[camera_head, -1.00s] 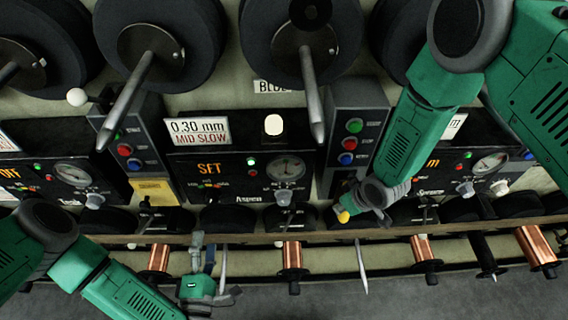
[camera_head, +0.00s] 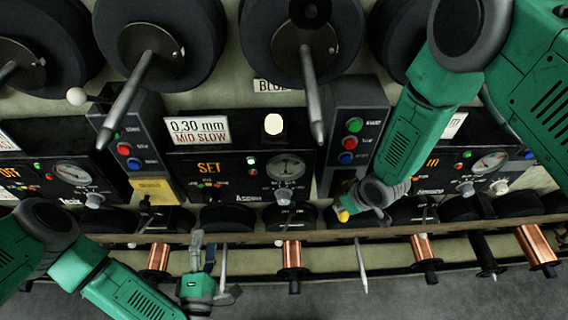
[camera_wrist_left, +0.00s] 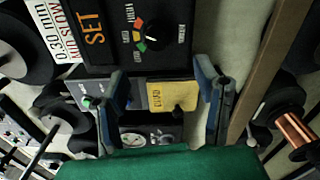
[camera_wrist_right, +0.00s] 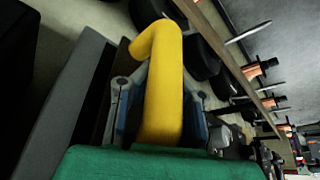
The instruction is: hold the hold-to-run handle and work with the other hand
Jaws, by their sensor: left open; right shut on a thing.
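The yellow hold-to-run handle (camera_wrist_right: 165,85) fills the middle of the right wrist view. My right gripper (camera_wrist_right: 160,120) is shut on it, with a blue-grey finger on each side. In the head view only a small yellow end of the handle (camera_head: 343,215) shows beside my right gripper (camera_head: 358,203); the rest is hidden. My left gripper (camera_head: 203,255) is open and empty, in front of the rail. In the left wrist view its two fingers (camera_wrist_left: 168,98) stand wide apart, with a yellow label (camera_wrist_left: 172,96) on the machine between them.
The middle panel (camera_head: 240,165) reads SET, with a gauge and a 0.30 mm MID SLOW sign (camera_head: 198,131) above. A button box (camera_head: 352,130) stands right of it. A long rail (camera_head: 300,235) runs across, with copper spools (camera_head: 291,254) below. Black reels (camera_head: 160,40) hang above.

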